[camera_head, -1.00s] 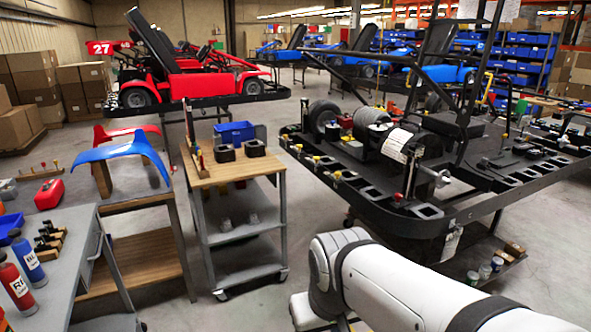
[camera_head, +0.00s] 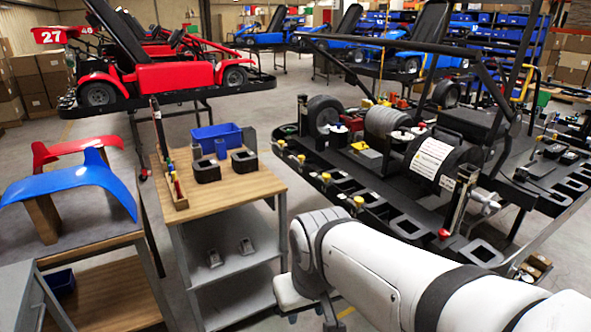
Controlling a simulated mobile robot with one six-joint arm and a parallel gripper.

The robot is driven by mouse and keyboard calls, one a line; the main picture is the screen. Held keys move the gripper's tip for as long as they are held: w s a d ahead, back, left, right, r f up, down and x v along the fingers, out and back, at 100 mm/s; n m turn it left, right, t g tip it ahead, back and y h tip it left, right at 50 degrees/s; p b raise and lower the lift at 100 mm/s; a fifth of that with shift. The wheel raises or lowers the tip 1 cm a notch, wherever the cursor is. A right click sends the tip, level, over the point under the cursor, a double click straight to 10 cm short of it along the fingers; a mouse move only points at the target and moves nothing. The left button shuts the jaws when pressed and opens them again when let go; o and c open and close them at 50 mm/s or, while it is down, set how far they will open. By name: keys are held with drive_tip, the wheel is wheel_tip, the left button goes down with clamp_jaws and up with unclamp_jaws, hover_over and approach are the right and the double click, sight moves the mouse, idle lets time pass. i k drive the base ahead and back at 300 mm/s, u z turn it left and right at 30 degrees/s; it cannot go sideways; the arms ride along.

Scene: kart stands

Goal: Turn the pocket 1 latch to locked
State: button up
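The black kart stand (camera_head: 408,224) fills the right side of the camera_head view. Its near edge carries a row of square pockets and small latches with coloured knobs. A yellow knob (camera_head: 326,177) and a red knob (camera_head: 443,234) show along this edge. No pocket number is readable, so I cannot tell which latch is pocket 1's or how it is turned. My white arm crosses the lower right, in front of the stand. Its gripper is not in view.
A wooden-topped cart (camera_head: 238,184) with a blue bin (camera_head: 217,137) and black blocks stands left of the stand. A blue fender (camera_head: 75,180) lies on a bench at left. A red kart (camera_head: 177,75) rests on another stand behind. Grey floor shows between them.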

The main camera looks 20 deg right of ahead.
sight(358, 201)
drive_tip(key=u, duration=0.05)
drive_tip(key=i, duration=1.75)
drive_tip(key=z, duration=2.1)
